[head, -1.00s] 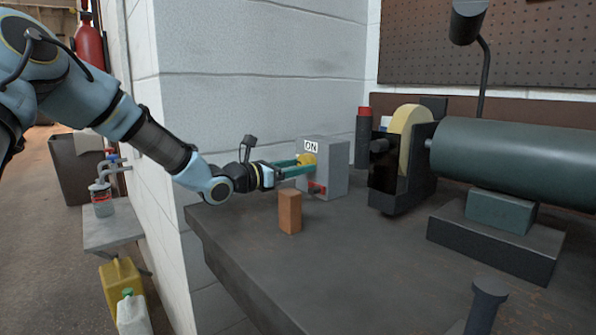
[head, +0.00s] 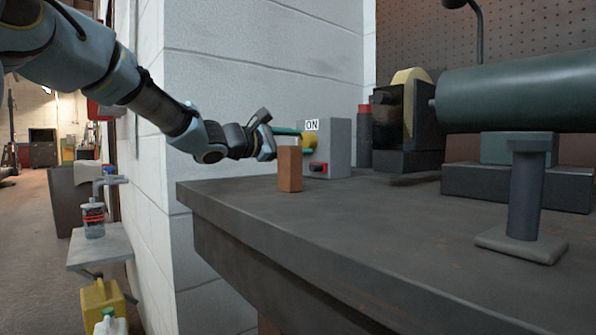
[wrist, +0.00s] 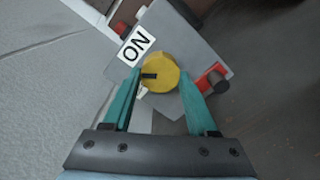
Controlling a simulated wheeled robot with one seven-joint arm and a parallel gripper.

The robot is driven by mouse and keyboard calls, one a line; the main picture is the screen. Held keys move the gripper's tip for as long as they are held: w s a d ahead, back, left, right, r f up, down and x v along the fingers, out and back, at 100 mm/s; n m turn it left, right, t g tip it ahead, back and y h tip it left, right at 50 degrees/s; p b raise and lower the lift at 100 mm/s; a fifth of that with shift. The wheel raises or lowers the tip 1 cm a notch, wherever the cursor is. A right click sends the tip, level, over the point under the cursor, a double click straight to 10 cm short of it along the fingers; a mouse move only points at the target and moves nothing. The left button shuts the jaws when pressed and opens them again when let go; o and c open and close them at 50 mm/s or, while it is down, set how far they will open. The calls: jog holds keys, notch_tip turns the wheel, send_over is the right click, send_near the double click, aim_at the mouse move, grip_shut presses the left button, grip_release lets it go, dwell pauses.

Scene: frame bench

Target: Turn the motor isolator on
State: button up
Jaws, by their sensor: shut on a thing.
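The motor isolator is a grey box (head: 337,150) on the bench by the white wall, with a white ON label (head: 312,125) on its front. Its yellow round knob (wrist: 160,72) carries a short black mark that points left in the wrist view, below the ON label (wrist: 137,46). My gripper (wrist: 161,80) has its teal fingers on either side of the knob and is shut on it. In the head view my gripper (head: 302,136) reaches the box from the left. A second pale label below the knob is partly hidden by a finger.
A red part with a black end (wrist: 207,82) sticks out of the box beside the right finger. A brown block (head: 289,170) stands on the bench (head: 385,225) in front of the box. A grinder (head: 405,125) and a dark post (head: 527,190) stand to the right.

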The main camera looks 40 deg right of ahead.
jog(key=m+b, duration=0.2)
jog(key=b, duration=0.1)
jog(key=m+b, duration=0.2)
jog(key=b, duration=0.2)
jog(key=shift+f+b, duration=0.3)
jog(key=shift+f, duration=0.05)
jog(key=m+b, duration=0.1)
jog(key=b, duration=0.1)
jog(key=m+b, duration=0.1)
jog(key=m, duration=0.1)
jog(key=shift+r+b, duration=0.35)
jog(key=shift+b, duration=0.05)
jog(key=shift+r, duration=0.1)
jog(key=o, duration=1.4)
jog(key=shift+c, duration=0.2)
jog(key=shift+a, duration=0.1)
jog(key=a, duration=1)
jog(key=shift+w+a, duration=0.3)
